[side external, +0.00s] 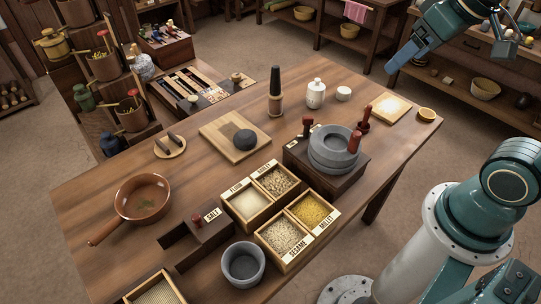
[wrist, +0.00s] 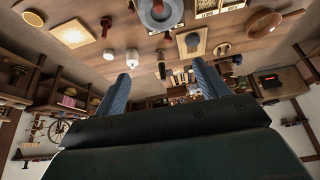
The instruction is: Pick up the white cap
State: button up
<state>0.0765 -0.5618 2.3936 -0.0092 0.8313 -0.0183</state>
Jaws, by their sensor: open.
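The white cap (side external: 343,93) is a small, low, round piece standing on the wooden table, just right of a white lidded jar (side external: 316,94). In the wrist view the cap (wrist: 109,54) shows left of the jar (wrist: 131,58), above and beyond my left fingertip. My gripper (side external: 392,69) is raised above the table's far right end, up and right of the cap. Its two blue fingers (wrist: 161,71) are apart, with nothing held between them. The cap stands clear of the gripper and is not hidden.
A dark pestle-like piece (side external: 275,92) stands left of the jar. The stone quern (side external: 333,147) with red handles stands nearer the front. A pale square board (side external: 391,107) and a small orange bowl (side external: 427,114) lie to the right. Grain boxes (side external: 283,240) fill the front.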

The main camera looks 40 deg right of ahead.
jog(key=w+d+f+m, duration=0.1)
jog(key=w+d, duration=0.4)
jog(key=w, duration=0.5)
jog(key=m+g+h, duration=0.1)
jog(key=m, duration=0.2)
send_over(344, 90)
jog(key=s+a, duration=0.1)
jog(key=s, duration=0.1)
jog(key=shift+f, duration=15.55)
jog(key=shift+f, duration=0.1)
jog(key=shift+s+x, duration=0.1)
jog(key=shift+x, duration=1.15)
jog(key=shift+s+x, duration=0.15)
jog(key=shift+x, duration=1.1)
jog(key=shift+d+f, duration=0.1)
